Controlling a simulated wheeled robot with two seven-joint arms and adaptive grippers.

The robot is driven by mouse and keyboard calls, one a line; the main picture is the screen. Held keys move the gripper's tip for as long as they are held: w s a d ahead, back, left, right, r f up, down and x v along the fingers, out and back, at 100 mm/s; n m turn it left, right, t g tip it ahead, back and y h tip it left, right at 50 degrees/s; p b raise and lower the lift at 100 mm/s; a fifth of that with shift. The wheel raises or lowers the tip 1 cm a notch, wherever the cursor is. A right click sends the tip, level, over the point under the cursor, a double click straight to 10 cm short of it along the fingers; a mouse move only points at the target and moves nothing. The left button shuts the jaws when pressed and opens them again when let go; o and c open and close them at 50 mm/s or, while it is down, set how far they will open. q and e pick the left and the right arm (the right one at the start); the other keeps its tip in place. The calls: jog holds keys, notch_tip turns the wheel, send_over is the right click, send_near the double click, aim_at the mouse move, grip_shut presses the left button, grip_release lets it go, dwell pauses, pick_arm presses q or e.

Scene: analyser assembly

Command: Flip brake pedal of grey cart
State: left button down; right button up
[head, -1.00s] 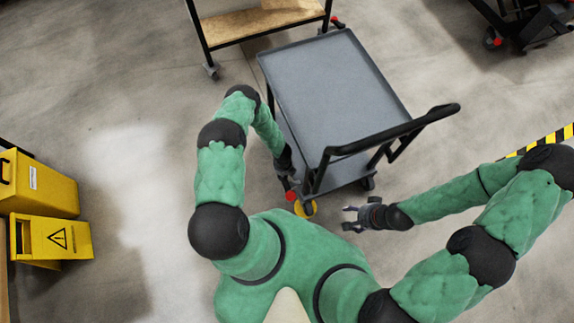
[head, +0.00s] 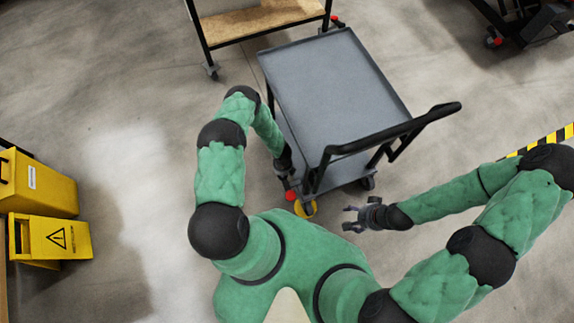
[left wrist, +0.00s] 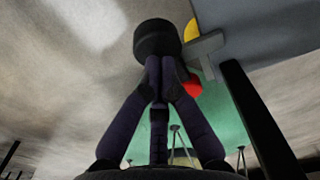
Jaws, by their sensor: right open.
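The grey cart (head: 325,85) stands ahead of me, with its black handle (head: 400,130) toward the right. A red pedal (head: 291,195) shows at its near left caster, beside a yellow round part (head: 305,209). My left gripper (head: 288,172) is low at that corner, just above the red pedal. In the left wrist view its fingers (left wrist: 158,68) come together at the tips, in front of a black wheel (left wrist: 157,38). A red part (left wrist: 193,88) is just right of the fingers; contact cannot be told. My right gripper (head: 352,219) is open and empty, right of the yellow part.
A wooden-shelved black trolley (head: 255,22) stands behind the cart. Yellow bins (head: 55,238) are at the far left, and another dark cart (head: 530,25) is at the top right. The floor between the bins and my left arm is clear.

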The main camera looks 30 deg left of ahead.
pick_arm(q)
jog(key=shift+f+b, duration=0.65)
jog(key=shift+f, duration=0.25)
dwell(0.4)
jog(key=shift+f, duration=0.3)
dwell(0.3)
jog(key=shift+r+p, duration=3.05)
jog(key=shift+r, duration=0.5)
